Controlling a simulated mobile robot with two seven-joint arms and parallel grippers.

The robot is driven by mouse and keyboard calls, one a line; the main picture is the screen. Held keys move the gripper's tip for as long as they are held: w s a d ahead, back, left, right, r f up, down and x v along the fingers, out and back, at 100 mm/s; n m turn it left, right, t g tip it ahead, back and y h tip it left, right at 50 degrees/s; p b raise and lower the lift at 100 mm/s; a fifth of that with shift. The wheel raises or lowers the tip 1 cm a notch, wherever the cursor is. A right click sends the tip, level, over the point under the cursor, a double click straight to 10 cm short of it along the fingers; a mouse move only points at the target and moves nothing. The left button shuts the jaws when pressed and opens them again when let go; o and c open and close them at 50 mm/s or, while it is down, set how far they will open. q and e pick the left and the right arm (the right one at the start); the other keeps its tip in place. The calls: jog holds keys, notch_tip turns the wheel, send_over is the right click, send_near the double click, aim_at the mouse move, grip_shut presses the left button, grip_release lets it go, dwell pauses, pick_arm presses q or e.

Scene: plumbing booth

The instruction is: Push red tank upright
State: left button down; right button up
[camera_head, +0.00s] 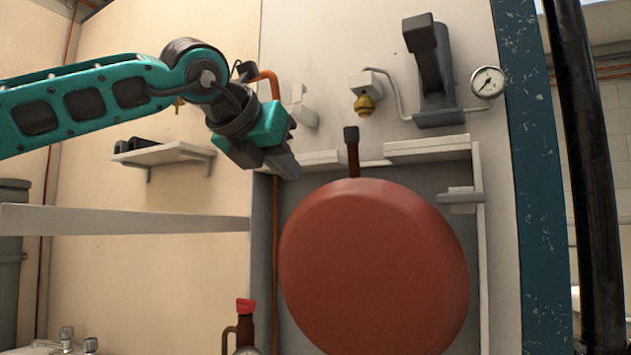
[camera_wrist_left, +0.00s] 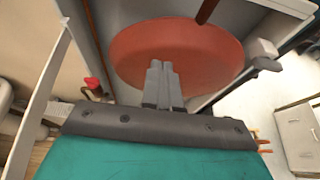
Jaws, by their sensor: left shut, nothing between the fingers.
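The red tank (camera_head: 375,268) is a large rounded drum inside the grey recess of the booth wall. A dark pipe stub (camera_head: 352,150) rises above its top edge. Its outline leans slightly in the head view; I cannot tell how far it is tilted. My left gripper (camera_head: 290,168) is shut and empty, above and left of the tank's top. In the left wrist view, the shut fingers (camera_wrist_left: 162,72) overlap the red tank (camera_wrist_left: 180,50); I cannot tell whether they touch it. My right gripper is not in view.
A grey latch (camera_head: 460,198) sits on the frame at the tank's right. A pressure gauge (camera_head: 487,82), a brass fitting (camera_head: 364,105) and a dark bracket (camera_head: 432,72) are on the panel above. A red-capped valve (camera_head: 245,306) stands at lower left. A white rail (camera_head: 130,220) crosses the left side.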

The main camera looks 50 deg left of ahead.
pick_arm(q)
send_near(322, 201)
jog(key=x, duration=0.3)
jog(key=shift+w+a+r+p, duration=0.2)
jog(key=shift+w+p, duration=0.2)
jog(key=shift+w, duration=0.15)
jog(key=shift+w+a+r+p, duration=0.1)
jog(key=shift+w+a+p, duration=0.2)
jog(key=shift+w, duration=0.3)
jog(key=shift+w+a, duration=0.15)
jog(key=shift+w, duration=0.55)
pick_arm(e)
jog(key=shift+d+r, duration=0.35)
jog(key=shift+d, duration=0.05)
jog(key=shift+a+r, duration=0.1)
